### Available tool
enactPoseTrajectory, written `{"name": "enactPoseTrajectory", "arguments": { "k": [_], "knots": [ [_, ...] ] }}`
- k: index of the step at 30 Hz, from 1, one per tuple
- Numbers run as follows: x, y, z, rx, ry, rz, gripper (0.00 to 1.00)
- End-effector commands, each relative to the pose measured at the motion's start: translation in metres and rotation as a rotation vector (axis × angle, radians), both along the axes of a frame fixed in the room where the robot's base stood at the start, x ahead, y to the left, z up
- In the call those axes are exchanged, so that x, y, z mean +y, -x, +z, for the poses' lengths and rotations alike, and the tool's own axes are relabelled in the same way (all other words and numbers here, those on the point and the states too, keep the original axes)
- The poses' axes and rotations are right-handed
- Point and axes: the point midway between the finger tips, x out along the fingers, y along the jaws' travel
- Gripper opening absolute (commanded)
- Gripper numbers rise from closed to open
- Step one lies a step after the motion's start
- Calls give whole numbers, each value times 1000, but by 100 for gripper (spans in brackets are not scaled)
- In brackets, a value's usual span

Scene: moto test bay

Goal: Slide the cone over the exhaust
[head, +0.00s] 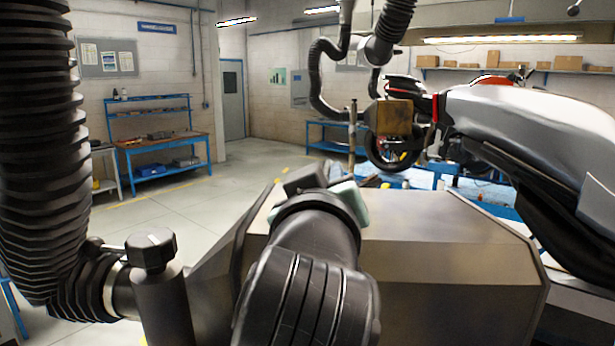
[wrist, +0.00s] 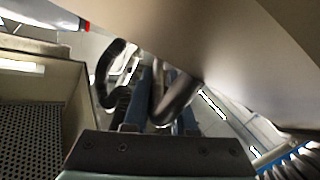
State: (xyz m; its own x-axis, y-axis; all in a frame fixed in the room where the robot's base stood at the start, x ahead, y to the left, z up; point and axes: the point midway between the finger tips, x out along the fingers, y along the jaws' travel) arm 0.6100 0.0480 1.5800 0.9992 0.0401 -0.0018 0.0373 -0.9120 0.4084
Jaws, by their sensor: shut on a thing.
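My gripper (head: 335,190) is beyond my dark arm in the middle of the head view, and its front end is partly hidden. In the wrist view its dark bar (wrist: 150,152) crosses the bottom. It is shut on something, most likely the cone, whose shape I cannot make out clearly. A smooth brownish-grey surface (wrist: 235,40) fills the upper right of the wrist view; I cannot tell what it belongs to. A silver motorcycle (head: 550,130) stands at the right in the head view. I cannot pick out its exhaust for certain. No contact between cone and exhaust is visible.
A ribbed black hose (head: 40,150) hangs at the left. Another black hose (head: 325,80) hangs from above near the centre. A blue-framed workbench (head: 165,145) stands at the back left, with clear floor before it. A perforated metal surface (wrist: 30,130) lies left in the wrist view.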

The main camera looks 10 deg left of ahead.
Motion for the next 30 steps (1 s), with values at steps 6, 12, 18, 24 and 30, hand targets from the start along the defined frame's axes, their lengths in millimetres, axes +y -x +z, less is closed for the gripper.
{"name": "enactPoseTrajectory", "arguments": {
  "k": [6,12,18,24,30],
  "knots": [
    [-59,-2,3,-6,0,-15,0],
    [-101,-3,3,-5,1,-12,0],
    [-122,-4,3,-6,2,-6,0],
    [-124,-4,3,-7,1,-6,0],
    [-125,-3,3,-7,0,-8,35]
  ]
}}
